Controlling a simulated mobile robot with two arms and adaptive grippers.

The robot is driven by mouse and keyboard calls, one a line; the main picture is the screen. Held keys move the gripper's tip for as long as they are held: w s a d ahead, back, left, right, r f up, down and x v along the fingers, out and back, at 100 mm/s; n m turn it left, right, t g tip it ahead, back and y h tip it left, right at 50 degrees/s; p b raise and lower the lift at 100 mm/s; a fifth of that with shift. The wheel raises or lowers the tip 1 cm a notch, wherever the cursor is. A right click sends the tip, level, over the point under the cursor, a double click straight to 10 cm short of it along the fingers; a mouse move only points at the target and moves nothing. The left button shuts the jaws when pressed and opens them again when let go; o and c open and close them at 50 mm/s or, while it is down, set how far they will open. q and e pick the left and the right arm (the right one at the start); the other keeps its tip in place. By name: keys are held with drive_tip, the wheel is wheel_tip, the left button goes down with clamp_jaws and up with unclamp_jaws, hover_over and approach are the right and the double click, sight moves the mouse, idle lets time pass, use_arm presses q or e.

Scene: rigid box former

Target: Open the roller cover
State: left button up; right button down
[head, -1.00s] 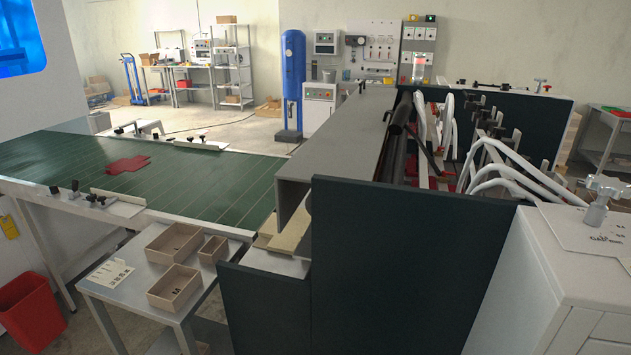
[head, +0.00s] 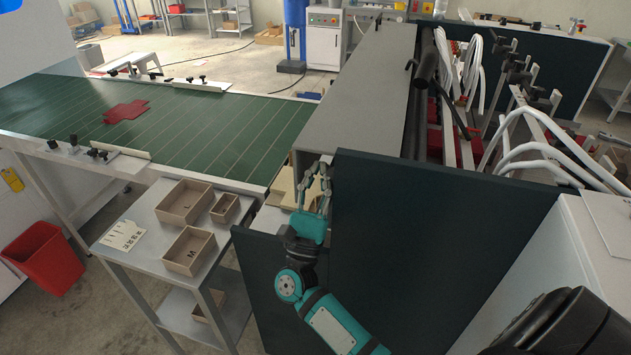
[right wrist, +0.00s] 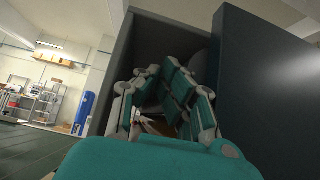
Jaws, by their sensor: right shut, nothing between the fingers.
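The roller cover (head: 360,95) is a long grey panel along the top left of the dark machine. Its front lip hangs down on the conveyor side. The cover looks lowered, with black rollers (head: 427,60) bare along its right side. My right gripper (head: 318,175) is shut and empty at the cover's near end, beside the dark side panel (head: 400,240). In the right wrist view, its fingers (right wrist: 160,85) point up towards the dark space under the cover. I cannot tell whether they touch it. My left gripper is not in view.
The dark side panel stands close to the right of my gripper. A small table (head: 135,258) with wooden boxes (head: 188,252) stands at left. The green conveyor (head: 220,130) carries a red cut-out (head: 126,111). A red bin (head: 45,258) stands at lower left.

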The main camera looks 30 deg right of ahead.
sight(328, 133)
drive_tip(key=p+x, duration=0.1)
drive_tip(key=x, duration=0.2)
drive_tip(key=shift+d+r, duration=0.1)
